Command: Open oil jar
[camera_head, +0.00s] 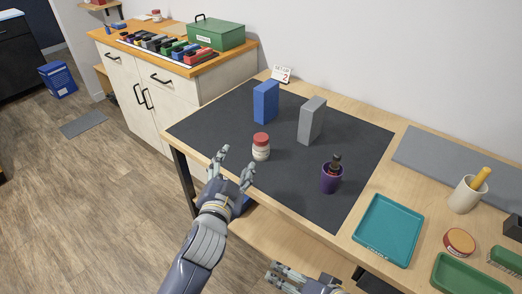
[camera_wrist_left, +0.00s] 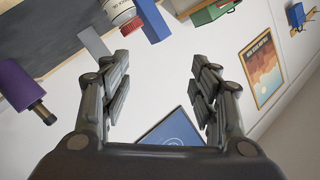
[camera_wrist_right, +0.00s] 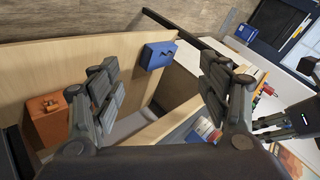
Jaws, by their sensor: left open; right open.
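The oil jar (camera_head: 261,148) is a small cream jar with a red lid. It stands upright on the dark mat (camera_head: 222,128), near the mat's front edge. It also shows at the top of the left wrist view (camera_wrist_left: 123,14), beyond the fingers. My left gripper (camera_head: 234,168) is open and empty, just in front of the jar and a little to its left, apart from it. My right gripper (camera_head: 290,276) is at the bottom of the head view, below the table's front edge. It is open and empty in the right wrist view (camera_wrist_right: 165,85).
A blue block (camera_head: 266,102) and a grey block (camera_head: 311,121) stand behind the jar. A teal tray (camera_head: 388,230) lies further right. The mat's left part is clear.

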